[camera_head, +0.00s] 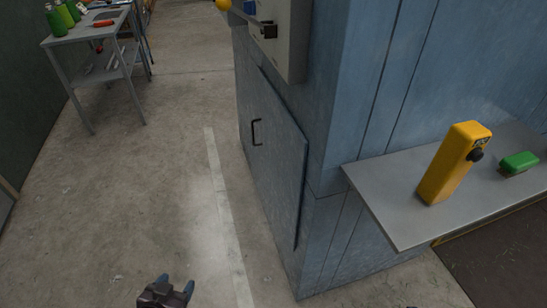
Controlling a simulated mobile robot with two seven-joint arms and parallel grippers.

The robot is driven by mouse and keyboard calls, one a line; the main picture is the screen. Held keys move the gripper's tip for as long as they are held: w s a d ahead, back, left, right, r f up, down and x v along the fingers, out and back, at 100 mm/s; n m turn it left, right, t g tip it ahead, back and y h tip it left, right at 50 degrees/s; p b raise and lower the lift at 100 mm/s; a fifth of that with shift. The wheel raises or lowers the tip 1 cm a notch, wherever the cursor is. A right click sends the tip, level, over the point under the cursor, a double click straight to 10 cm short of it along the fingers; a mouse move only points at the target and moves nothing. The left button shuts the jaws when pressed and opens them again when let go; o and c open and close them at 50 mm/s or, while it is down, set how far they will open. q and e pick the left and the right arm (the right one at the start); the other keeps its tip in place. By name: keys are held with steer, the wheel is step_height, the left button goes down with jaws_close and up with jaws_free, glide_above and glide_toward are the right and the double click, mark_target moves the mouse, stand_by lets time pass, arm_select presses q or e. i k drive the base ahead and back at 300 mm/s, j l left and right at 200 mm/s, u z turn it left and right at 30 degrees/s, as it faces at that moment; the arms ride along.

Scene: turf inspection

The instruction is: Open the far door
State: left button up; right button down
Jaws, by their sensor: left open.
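A blue-grey door (277,160) sits low on the side of a blue cabinet (350,100), with a dark bar handle (256,132) near its far edge. The door looks closed or nearly so; I cannot tell if it stands slightly ajar. No other door shows clearly, so I cannot tell whether this is the far one. My left gripper (175,293) is at the bottom edge of the view, open and empty, well short of the handle and apart from the door. My right gripper is not in view.
A grey shelf (395,205) juts from the cabinet at right, holding a yellow device (454,163) and a green block (518,163). A grey box (287,38) is mounted above the door. A metal table (85,32) with green bottles stands back left. The concrete floor between is clear.

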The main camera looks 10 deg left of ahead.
mark_target(284, 147)
steer(key=i+j+u, duration=0.2)
steer(key=u, duration=0.25)
steer(key=i+j+u, duration=0.1)
steer(key=i+u, duration=0.15)
steer(key=u, duration=0.15)
steer(key=i+u, duration=0.3)
steer(key=u, duration=0.15)
